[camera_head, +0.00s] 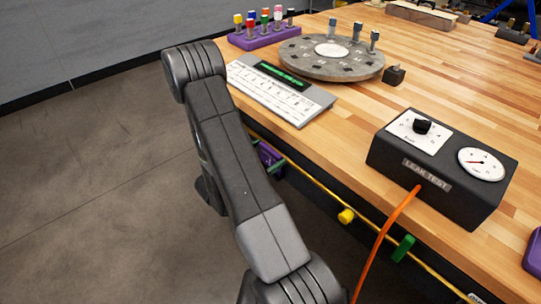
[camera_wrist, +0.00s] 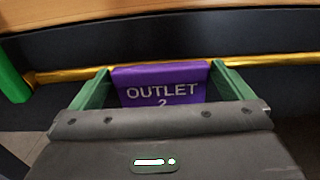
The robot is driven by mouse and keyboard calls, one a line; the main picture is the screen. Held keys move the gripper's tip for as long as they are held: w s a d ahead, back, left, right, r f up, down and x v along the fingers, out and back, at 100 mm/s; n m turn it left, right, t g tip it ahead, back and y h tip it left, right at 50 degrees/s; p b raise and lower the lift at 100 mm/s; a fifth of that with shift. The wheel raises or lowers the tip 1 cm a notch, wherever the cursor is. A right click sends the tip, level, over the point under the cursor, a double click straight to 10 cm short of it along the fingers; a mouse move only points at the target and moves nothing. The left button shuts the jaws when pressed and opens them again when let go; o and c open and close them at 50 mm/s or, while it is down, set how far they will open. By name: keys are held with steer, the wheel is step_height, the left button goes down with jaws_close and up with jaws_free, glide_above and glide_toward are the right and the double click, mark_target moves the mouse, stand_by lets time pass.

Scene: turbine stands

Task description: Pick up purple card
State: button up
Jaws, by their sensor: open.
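The purple card (camera_wrist: 160,80), marked "OUTLET 2", is at the yellow rail (camera_wrist: 70,74) under the bench edge in the wrist view. My gripper (camera_wrist: 161,69) is open, with one green finger on each side of the card. The card's right edge lies close to the right finger; I cannot tell whether they touch. The card's lower part is hidden by my gripper body. In the head view the purple card (camera_head: 268,154) shows small beside my arm, which hides part of that area.
A yellow tag (camera_head: 346,216) and a green tag (camera_head: 403,248) are along the rail. On the wooden bench (camera_head: 330,128) stand a keyboard (camera_head: 275,92), a round grey plate (camera_head: 300,62), a purple rack (camera_head: 262,38) and a black leak test box (camera_head: 395,160) with an orange hose (camera_head: 385,230).

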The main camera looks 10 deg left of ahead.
steer(key=c, duration=0.7)
